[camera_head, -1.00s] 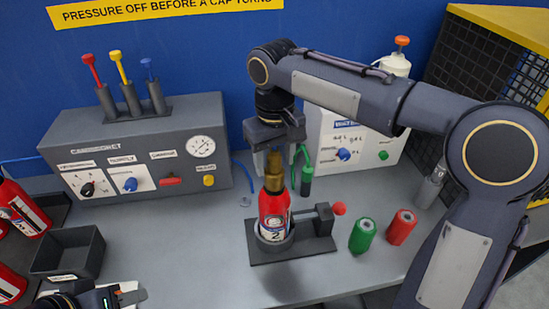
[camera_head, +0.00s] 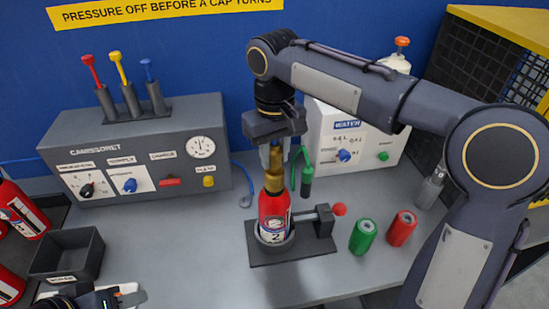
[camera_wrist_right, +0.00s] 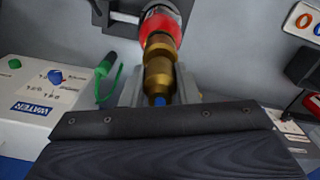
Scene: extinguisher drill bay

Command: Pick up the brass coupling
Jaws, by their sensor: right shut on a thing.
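The brass coupling (camera_head: 275,156) is upright above the brass neck of the red extinguisher numbered 2 (camera_head: 272,212). It also shows in the right wrist view (camera_wrist_right: 158,72), with a blue end between the fingers. My right gripper (camera_head: 273,153) comes down from above and is shut on it; the wrist view shows a finger on each side (camera_wrist_right: 160,88). I cannot tell whether the coupling still touches the neck. The extinguisher stands upright in a dark clamp stand (camera_head: 262,258). My left gripper (camera_head: 125,298) is partly cut off at the bottom left; its opening is unclear.
A grey control box (camera_head: 140,150) with a gauge and levers stands at the back left. A white water box (camera_head: 358,135) is behind the arm. Green (camera_head: 362,236) and red (camera_head: 401,227) cylinders stand right of the stand. A dark bin (camera_head: 68,255) sits at left.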

